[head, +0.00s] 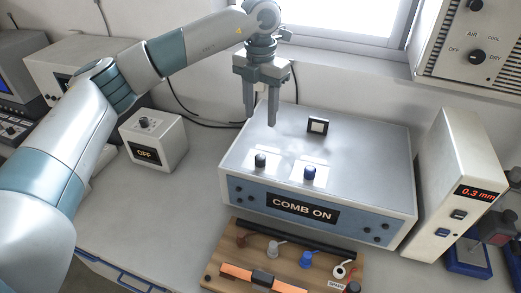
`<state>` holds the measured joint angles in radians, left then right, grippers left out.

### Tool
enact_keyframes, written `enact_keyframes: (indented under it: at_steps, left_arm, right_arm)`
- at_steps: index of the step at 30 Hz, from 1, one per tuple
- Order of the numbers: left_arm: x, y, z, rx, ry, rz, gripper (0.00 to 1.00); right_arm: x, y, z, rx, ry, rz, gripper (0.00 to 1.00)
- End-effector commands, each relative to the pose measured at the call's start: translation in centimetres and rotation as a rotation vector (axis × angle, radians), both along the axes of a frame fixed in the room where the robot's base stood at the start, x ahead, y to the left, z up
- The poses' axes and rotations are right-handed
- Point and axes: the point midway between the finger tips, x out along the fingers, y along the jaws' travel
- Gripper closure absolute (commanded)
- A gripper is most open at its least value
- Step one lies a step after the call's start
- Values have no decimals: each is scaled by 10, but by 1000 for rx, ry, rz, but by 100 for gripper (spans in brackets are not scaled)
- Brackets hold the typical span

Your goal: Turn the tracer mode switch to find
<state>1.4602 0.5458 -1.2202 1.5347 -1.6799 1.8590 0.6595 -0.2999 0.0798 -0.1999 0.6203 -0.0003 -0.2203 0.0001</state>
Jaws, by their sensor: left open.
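A small white box (168,140) stands on the bench left of centre. Its front display (145,153) reads OFF, and a dark knob (147,123) sits on its sloped top. No box is visibly labelled as the tracer, and the markings around the knob are too small to read. My left gripper (261,117) is open and empty, fingers pointing down, above the back left of a large grey box (345,150). It is well to the right of the OFF box. My right gripper is not in view.
A wooden board (222,255) lies in front. A white unit (447,165) reading 0.3 mm stands right. Bench between boxes is clear.

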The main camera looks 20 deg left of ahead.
Motion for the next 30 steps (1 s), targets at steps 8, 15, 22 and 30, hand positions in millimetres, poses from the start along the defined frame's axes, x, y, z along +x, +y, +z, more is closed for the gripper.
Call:
enact_keyframes:
  at_steps: [8,15,22,30]
  left_arm:
    - [-1,0,-45,1,5,1,55]
    - [-1,0,-88,0,3,1,55]
    - [-1,0,-124,0,3,2,55]
    - [0,0,-145,0,0,1,55]
  right_arm:
    - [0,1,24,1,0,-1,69]
    - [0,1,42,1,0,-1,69]
    - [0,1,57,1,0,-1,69]
    - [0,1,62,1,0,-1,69]
